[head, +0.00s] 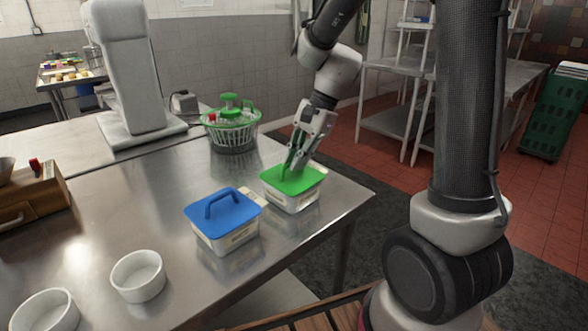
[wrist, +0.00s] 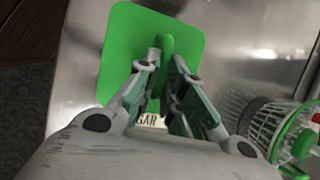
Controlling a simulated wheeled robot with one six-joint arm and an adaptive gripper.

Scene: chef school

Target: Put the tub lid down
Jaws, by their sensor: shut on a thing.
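A green tub lid (head: 280,180) with an upright handle shows at the right part of the steel table. My gripper (head: 293,165) is shut on the lid's handle from above. In the wrist view the green lid (wrist: 125,45) fills the upper middle, with its handle between the fingertips (wrist: 165,65). The lid is level over a clear tub (head: 292,203), at its rim; I cannot tell whether it rests on the rim or hovers just above. Part of a label reading "GAR" (wrist: 145,120) shows past the lid's edge.
A tub with a blue handled lid (head: 222,215) stands just left of the green one. A salad spinner (head: 231,128) stands behind. Two white bowls (head: 138,275) are at the front left. The steel table (head: 130,205) is bare in the middle; its right edge is close to the green-lidded tub.

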